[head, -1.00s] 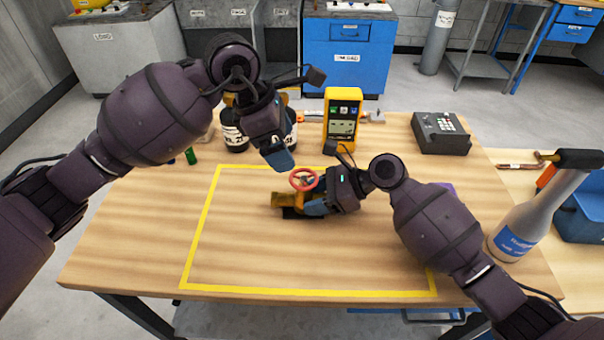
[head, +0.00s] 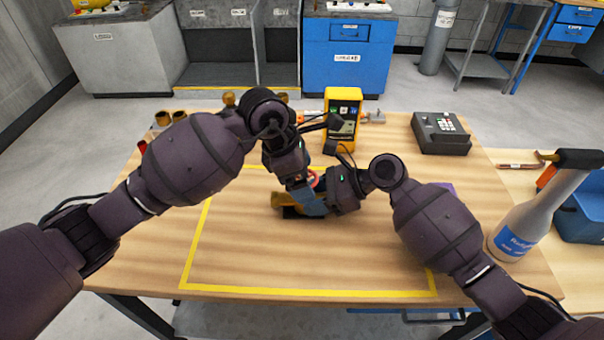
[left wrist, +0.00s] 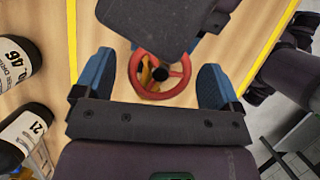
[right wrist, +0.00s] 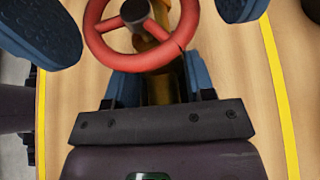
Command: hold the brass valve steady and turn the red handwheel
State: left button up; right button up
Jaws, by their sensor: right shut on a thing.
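The brass valve (head: 283,201) sits inside the yellow tape outline on the table, with the red handwheel (head: 314,180) on top. My right gripper (right wrist: 160,84) is shut on the valve's brass body (right wrist: 158,58) from the right. My left gripper (left wrist: 155,78) is above the handwheel and open. In the left wrist view its two blue fingers stand on either side of the red wheel rim (left wrist: 158,95), with gaps between. The right wrist view also shows these fingers at both sides of the wheel (right wrist: 122,60). In the head view my left gripper hides most of the wheel.
A yellow meter (head: 342,112) stands behind the valve and a dark keypad box (head: 440,132) at the back right. Dark labelled bottles (left wrist: 22,135) stand near my left arm. A spray bottle (head: 520,228) is at the right. The front of the taped area is clear.

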pick_arm(q)
jog(key=c, duration=0.9)
jog(key=shift+n, duration=0.4)
jog(key=n+t, duration=0.1)
jog(key=n, duration=0.1)
jog(key=shift+n, duration=0.3)
jog(key=n+t+y, duration=0.1)
jog(key=n, duration=0.2)
jog(key=shift+s+n, duration=0.1)
jog(key=shift+n, duration=0.2)
jog(key=n+t+y, duration=0.1)
jog(key=n, duration=0.2)
jog(key=n+t+y, duration=0.1)
jog(key=n, duration=0.2)
jog(key=shift+d+n, duration=0.15)
jog(key=shift+n, duration=0.25)
jog(key=o, duration=0.9)
jog(key=shift+s, duration=0.1)
